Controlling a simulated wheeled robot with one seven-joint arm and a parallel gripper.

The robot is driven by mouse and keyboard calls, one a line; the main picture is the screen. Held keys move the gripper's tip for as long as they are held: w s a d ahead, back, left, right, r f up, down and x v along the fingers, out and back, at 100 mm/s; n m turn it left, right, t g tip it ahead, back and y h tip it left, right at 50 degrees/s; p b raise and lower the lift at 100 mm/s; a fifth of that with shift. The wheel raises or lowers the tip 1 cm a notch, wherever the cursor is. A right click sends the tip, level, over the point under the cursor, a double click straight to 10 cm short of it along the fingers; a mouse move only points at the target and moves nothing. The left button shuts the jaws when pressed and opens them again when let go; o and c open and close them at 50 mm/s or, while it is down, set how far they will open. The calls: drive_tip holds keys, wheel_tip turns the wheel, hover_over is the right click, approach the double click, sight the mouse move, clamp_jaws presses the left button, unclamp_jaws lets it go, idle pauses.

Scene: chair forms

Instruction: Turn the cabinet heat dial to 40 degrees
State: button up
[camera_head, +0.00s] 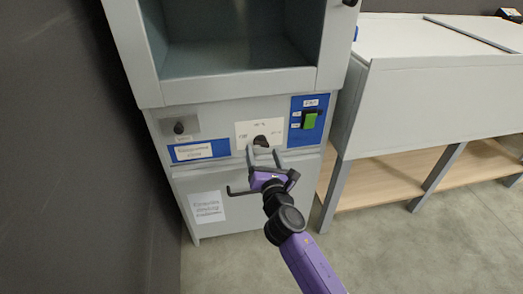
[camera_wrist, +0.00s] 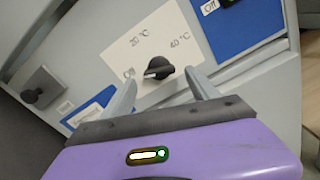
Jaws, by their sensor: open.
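The heat dial (camera_wrist: 158,67) is a black knob on a white plate (camera_wrist: 115,58) on the cabinet's front. The wrist view shows "20 °C" above it, "40 °C" to its right and a small mark at its left that seems to read "Off". The knob's narrow end points left, toward that small mark. In the head view the dial (camera_head: 261,140) shows dark just beyond my fingertips. My gripper (camera_head: 262,153) is open, with one finger to each side of the dial's lower part. In the wrist view my gripper (camera_wrist: 160,85) frames the dial from below; I see no clear contact.
A blue panel with a green switch (camera_head: 310,121) sits right of the dial. A small black knob (camera_head: 179,128) is at the left, above a blue label (camera_head: 200,150). The cabinet's open chamber (camera_head: 235,45) is above. A grey-topped bench (camera_head: 430,80) stands at the right.

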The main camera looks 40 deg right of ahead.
sight(261, 143)
drive_tip(key=shift+x, duration=1.2)
drive_tip(key=c, duration=1.4)
drive_tip(key=shift+o, duration=0.2)
